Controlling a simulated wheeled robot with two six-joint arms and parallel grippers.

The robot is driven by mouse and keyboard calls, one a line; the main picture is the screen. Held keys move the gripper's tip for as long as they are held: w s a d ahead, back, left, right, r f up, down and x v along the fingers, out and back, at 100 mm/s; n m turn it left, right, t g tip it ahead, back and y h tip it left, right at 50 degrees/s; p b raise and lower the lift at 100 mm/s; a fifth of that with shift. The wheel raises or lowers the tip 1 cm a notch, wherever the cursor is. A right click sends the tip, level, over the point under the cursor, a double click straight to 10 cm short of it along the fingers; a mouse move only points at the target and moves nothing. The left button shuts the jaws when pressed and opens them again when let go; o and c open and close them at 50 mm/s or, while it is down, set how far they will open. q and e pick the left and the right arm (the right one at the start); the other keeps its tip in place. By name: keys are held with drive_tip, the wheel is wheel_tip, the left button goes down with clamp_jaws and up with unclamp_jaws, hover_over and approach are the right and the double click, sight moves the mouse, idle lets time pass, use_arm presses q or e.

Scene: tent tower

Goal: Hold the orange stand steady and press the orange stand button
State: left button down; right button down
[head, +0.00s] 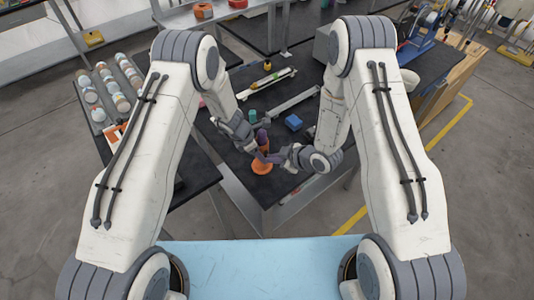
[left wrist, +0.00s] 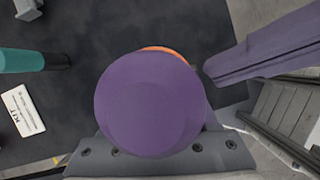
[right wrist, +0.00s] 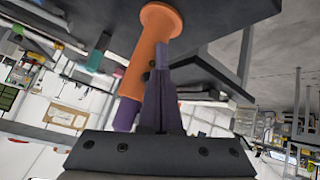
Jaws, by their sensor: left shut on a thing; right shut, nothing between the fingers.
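The orange stand (head: 262,168) is upright near the front corner of the black table, with a purple cylinder (head: 261,136) at its top. In the left wrist view the purple cylinder (left wrist: 150,105) fills the middle, with an orange sliver (left wrist: 166,50) behind it. My left gripper (head: 256,149) is shut on the stand; the cylinder hides its fingertips. My right gripper (head: 270,158) is shut and empty, its purple fingers (right wrist: 162,52) beside the orange column (right wrist: 140,67). I cannot tell whether they touch it. Small dark spots show on the column; the button is not clear.
A teal cylinder (head: 252,116) and a blue box (head: 293,122) stand farther back on the black table (head: 285,185). A white card (left wrist: 22,110) lies on it. A rack of jars (head: 105,88) is at the left. The table's front edge is close to the stand.

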drive_tip(key=shift+w+a, duration=0.3)
drive_tip(key=shift+w, duration=0.2)
idle(0.4)
use_arm(q)
drive_tip(key=shift+s+d, duration=0.15)
use_arm(e)
drive_tip(key=shift+w+a+r, duration=0.1)
drive_tip(key=shift+w, duration=0.05)
idle(0.4)
drive_tip(key=shift+s+d, duration=0.6)
drive_tip(key=shift+s, duration=0.35)
drive_tip(key=s+d, duration=0.1)
drive_tip(key=s, duration=0.2)
drive_tip(key=s+d, duration=0.1)
drive_tip(key=shift+s+d, duration=0.2)
drive_tip(key=shift+d, duration=0.1)
idle(0.4)
